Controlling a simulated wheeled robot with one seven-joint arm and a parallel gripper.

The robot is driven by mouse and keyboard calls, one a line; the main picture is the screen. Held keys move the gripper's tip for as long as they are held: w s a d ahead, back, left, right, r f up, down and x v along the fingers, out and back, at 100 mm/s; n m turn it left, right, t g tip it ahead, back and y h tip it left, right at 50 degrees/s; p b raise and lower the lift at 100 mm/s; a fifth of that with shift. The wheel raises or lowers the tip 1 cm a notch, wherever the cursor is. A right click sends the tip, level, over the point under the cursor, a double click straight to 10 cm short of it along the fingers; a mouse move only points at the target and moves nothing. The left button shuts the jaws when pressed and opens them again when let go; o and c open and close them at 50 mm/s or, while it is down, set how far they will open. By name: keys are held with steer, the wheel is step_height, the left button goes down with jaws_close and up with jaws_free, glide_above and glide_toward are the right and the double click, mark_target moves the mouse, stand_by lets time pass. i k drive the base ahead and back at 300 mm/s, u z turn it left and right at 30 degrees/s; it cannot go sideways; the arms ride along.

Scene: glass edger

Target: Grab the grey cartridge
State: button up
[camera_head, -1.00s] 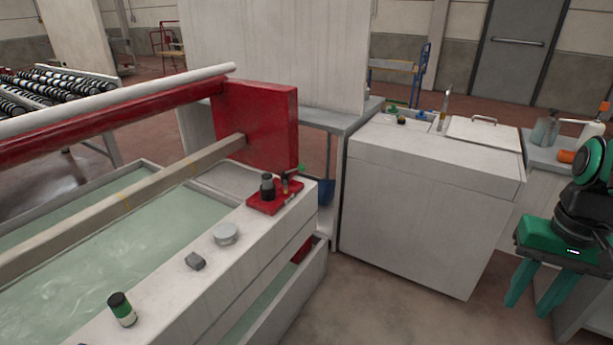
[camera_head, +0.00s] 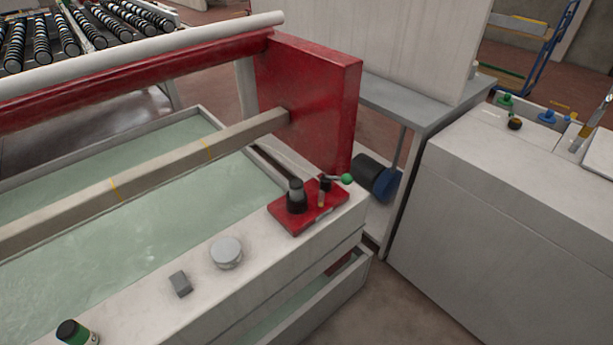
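Several small things stand on the pale ledge (camera_head: 262,262) of the water tank. A small grey block (camera_head: 180,284) lies on it, and a round light-grey capped piece (camera_head: 226,252) sits just beyond. A dark grey cylinder (camera_head: 296,197) stands upright on a red plate (camera_head: 290,220), beside a small lever with a green knob (camera_head: 346,179). I cannot tell for sure which grey thing is the cartridge. My gripper is out of the picture.
A black-and-green cylinder (camera_head: 76,333) stands at the near end of the ledge. A beam (camera_head: 150,181) and a red frame (camera_head: 312,100) rise over the tank water. A white cabinet (camera_head: 500,220) stands at right, with a floor gap between it and the tank.

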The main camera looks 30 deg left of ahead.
mark_target(296, 185)
steer(key=u, duration=0.5)
steer(key=i, duration=0.95)
steer(key=u, duration=0.7)
